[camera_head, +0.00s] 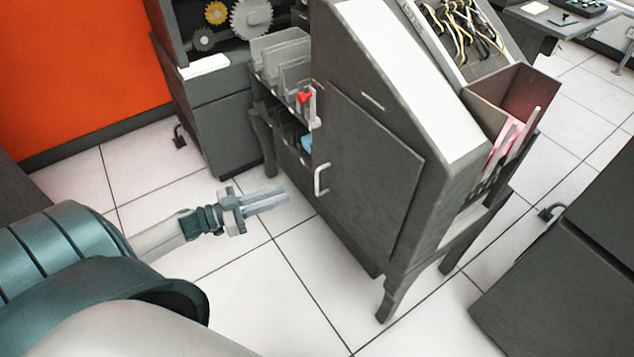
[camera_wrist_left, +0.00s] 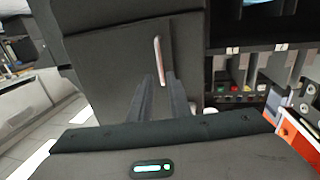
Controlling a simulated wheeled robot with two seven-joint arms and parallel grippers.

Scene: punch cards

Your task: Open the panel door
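The panel door (camera_head: 372,190) is a dark grey panel on the side of the grey machine, and it looks closed. Its pale bar handle (camera_head: 321,180) is upright near the door's left edge. In the left wrist view the door (camera_wrist_left: 110,65) fills the upper middle, with the handle (camera_wrist_left: 159,60) just beyond the fingertips. My left gripper (camera_head: 285,197) is to the left of the handle, apart from it, pointing toward it. Its two fingers are parallel with a gap between them and nothing held; they also show in the left wrist view (camera_wrist_left: 165,82). My right gripper is not in view.
Left of the door are open shelves with card trays (camera_head: 282,55) and a red knob (camera_head: 304,97). A machine leg (camera_head: 390,298) stands below the door. A dark cabinet (camera_head: 575,260) is at the right. White tiled floor (camera_head: 300,300) is clear in front.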

